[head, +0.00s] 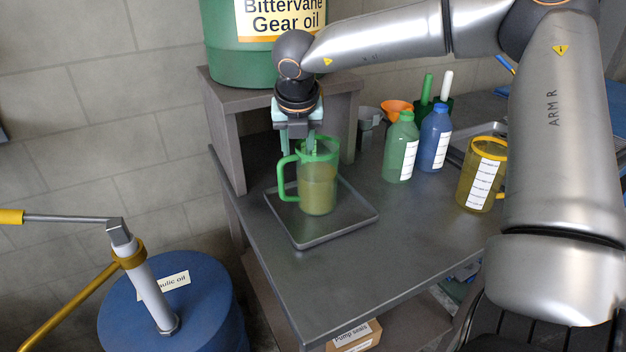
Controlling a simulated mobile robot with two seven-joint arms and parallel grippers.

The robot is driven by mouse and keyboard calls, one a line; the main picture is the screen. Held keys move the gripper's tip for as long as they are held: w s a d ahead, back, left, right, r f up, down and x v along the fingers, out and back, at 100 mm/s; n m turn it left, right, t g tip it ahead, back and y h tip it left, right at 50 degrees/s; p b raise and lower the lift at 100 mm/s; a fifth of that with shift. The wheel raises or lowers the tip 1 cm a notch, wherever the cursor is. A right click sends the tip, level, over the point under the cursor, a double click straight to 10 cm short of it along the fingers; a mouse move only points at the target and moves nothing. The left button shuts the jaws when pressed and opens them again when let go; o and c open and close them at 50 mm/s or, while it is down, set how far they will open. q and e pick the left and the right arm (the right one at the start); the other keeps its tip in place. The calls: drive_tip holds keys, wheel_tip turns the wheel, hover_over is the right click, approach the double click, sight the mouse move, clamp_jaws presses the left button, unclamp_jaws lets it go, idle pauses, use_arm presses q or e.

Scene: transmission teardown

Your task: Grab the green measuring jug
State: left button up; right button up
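The green measuring jug (318,186) stands upright in a shallow grey tray on the bench, partly filled with a yellowish liquid. Its green handle (286,178) points left. My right gripper (312,148) comes down from above at the jug's rim, its fingers overlapping the upper part of the jug. I cannot tell whether the fingers are closed on the wall or handle or only beside them. My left gripper is not in view.
The tray (334,236) lies near the bench's left edge. A green bottle (401,150), a blue bottle (435,140) and a yellow jug (480,180) stand to the right. A large green gear oil drum (240,62) sits on a raised shelf behind. A blue drum (205,300) with a pump stands at lower left.

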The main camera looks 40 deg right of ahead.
clamp_jaws()
drive_tip(key=shift+r, duration=0.1)
idle(1.3)
